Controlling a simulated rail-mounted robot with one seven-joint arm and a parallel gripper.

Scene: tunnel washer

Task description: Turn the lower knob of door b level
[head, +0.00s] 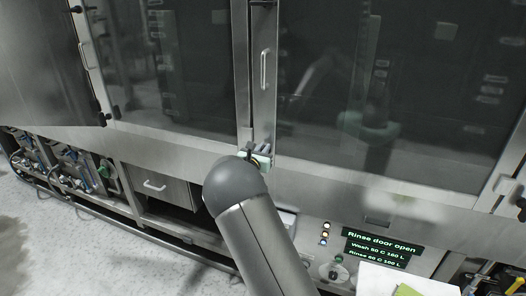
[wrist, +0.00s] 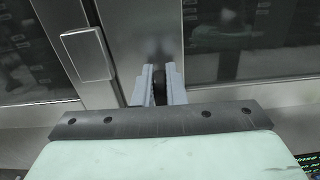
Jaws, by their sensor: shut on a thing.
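My gripper (wrist: 160,88) is at the lower end of the narrow metal post between two glass doors. In the wrist view its two grey fingers are shut on a small dark knob (wrist: 159,92), which shows only partly between them. In the head view my gripper (head: 256,149) is at the bottom of the post, and my own arm covers much of the area below. The knob's exact angle is hard to tell. The glass door on the right (head: 400,90) and the glass door on the left (head: 180,70) both look closed.
A metal door (head: 45,60) stands open at the far left. A display (head: 382,243) reads "Rinse door open". Pipes and valves (head: 65,160) sit low at left.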

